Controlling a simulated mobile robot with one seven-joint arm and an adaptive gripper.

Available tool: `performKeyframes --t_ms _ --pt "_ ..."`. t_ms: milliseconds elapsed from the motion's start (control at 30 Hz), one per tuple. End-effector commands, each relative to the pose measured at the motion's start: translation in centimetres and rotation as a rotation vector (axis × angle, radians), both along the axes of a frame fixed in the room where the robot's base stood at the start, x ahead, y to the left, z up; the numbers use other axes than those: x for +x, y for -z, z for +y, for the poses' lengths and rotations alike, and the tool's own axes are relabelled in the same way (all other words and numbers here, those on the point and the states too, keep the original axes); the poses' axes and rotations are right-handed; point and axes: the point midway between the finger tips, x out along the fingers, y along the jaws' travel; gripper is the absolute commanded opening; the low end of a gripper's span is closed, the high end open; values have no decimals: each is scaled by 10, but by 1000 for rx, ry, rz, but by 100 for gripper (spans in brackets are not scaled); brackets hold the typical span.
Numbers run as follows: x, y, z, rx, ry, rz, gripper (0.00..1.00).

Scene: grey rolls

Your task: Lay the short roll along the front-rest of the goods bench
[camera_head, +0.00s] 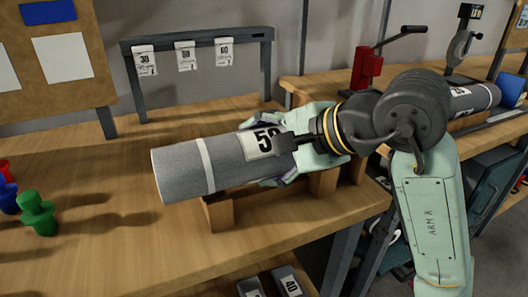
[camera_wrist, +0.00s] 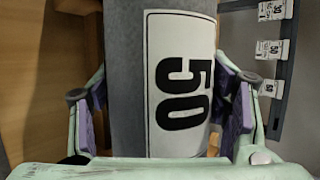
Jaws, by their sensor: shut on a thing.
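A grey roll (camera_head: 182,174) with a pale band and a label marked 50 is in my gripper (camera_head: 288,152). In the wrist view the roll (camera_wrist: 122,60) lies between the two fingers (camera_wrist: 163,92), which close on it from both sides beside the label. In the head view the roll lies roughly level, its free end pointing left. A wooden rest (camera_head: 222,212) is below the roll near the front edge of the goods bench (camera_head: 110,245). Whether the roll touches the rest cannot be told. My gripper hides the roll's right end.
A dark rail (camera_head: 195,40) with tags stands at the bench's back. Green (camera_head: 38,214) and blue (camera_head: 8,198) pegs stand at left.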

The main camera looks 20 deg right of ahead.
Motion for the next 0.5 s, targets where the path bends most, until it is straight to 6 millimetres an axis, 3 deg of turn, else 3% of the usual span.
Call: performKeyframes --t_ms 367,400,500 --pt "0 4 0 1 0 -2 27" --pt "0 4 0 1 0 -2 71" --pt "0 4 0 1 0 -2 78"
